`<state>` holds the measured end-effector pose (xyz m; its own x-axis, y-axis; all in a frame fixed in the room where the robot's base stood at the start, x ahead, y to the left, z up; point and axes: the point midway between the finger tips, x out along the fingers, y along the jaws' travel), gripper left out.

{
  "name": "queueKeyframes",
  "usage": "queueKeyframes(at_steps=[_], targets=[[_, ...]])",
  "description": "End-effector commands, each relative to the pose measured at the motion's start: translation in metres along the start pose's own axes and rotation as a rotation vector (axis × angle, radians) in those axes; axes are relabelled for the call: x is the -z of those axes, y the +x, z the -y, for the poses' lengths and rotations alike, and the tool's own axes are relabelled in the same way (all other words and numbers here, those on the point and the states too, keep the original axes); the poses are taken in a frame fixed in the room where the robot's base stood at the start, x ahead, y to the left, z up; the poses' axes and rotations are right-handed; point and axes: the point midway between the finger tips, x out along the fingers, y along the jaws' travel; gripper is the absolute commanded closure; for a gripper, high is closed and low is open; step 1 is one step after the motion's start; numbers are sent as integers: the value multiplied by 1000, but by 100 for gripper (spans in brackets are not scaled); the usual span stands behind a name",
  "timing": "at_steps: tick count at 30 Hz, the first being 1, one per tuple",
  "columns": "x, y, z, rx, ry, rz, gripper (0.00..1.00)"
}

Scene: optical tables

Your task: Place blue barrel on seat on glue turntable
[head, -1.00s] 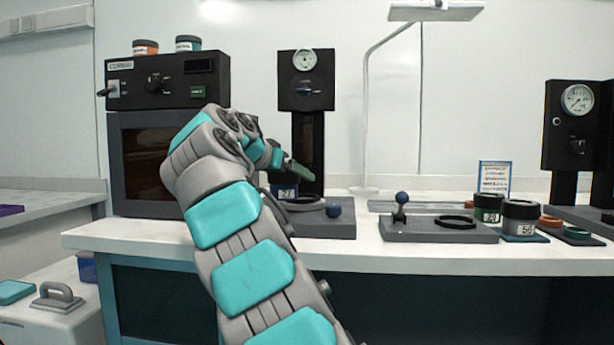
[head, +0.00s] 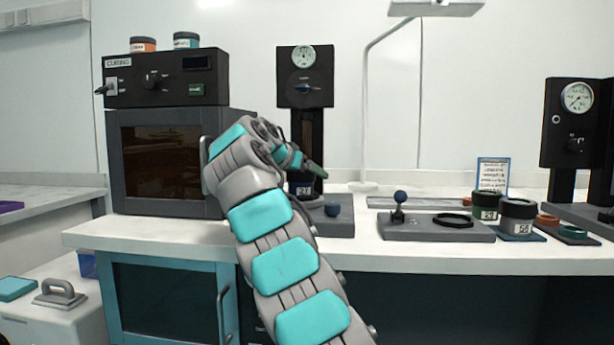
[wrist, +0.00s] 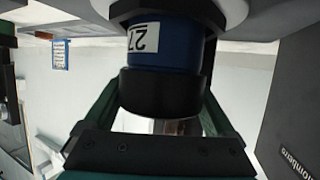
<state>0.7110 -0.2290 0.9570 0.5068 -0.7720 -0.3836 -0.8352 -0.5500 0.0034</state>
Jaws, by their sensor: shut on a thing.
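The blue barrel with a white 27 label (wrist: 168,50) and a black end shows in the wrist view. In the head view it is mostly hidden behind my wrist and fingers, with its label (head: 304,190) visible. My gripper (wrist: 160,95) is shut on the barrel, one green finger on each side of the black end. A dark ring-like seat (wrist: 212,15) lies around or just beyond the barrel's far end; I cannot tell whether they touch. In the head view the grey base with a blue knob (head: 338,228) lies beneath, under a black gauge column (head: 306,92).
A second grey plate (head: 400,230) with a blue-knobbed lever and black ring stands right. Further right are a green-labelled jar (head: 486,205) and a grey jar (head: 518,218). A dark oven (head: 165,165) is close left of my wrist. A lamp post (head: 366,120) stands behind.

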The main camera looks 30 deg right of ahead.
Motion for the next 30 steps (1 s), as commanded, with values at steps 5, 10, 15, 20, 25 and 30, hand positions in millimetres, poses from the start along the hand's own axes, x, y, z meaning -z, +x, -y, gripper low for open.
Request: queueKeyframes(at_steps=[5, 10, 15, 20, 25, 30], targets=[[-4, 1, 0, 0, 2, -1, 75], [-3, 1, 0, 1, 2, -1, 75], [-6, 2, 0, 1, 2, -1, 7], [-6, 2, 0, 1, 2, -1, 0], [-5, 2, 0, 1, 2, -1, 0], [-3, -3, 0, 1, 1, -1, 0]])
